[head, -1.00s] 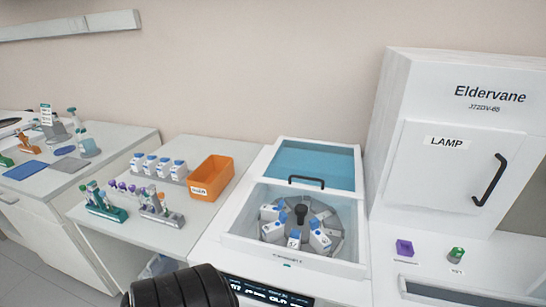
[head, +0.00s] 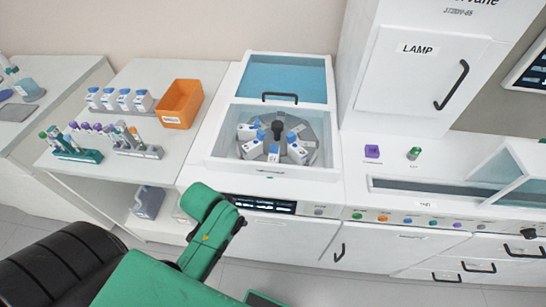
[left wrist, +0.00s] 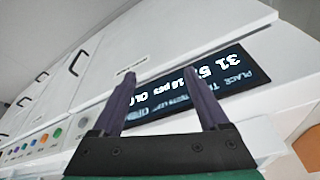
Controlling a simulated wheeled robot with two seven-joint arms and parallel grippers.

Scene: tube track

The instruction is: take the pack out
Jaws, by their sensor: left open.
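White packs with blue caps (head: 297,150) sit in the grey rotor (head: 309,128) of the white spinner machine (head: 214,155), whose lid (head: 289,77) is slid back, leaving the front chamber open. Several packs stand around the rotor's dark hub. My left gripper (left wrist: 158,76) shows in the left wrist view with its two fingers apart and nothing between them. It points at the machine's front, by the lit display (left wrist: 225,90), which also shows in the head view (head: 265,205). My green left arm comes in low in the head view. My right gripper is not in view.
On the left bench, several more white packs (head: 125,99) stand in a row beside an orange bin (head: 183,104) and tube racks (head: 140,150). A tall white lamp cabinet (head: 415,75) stands right of the machine.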

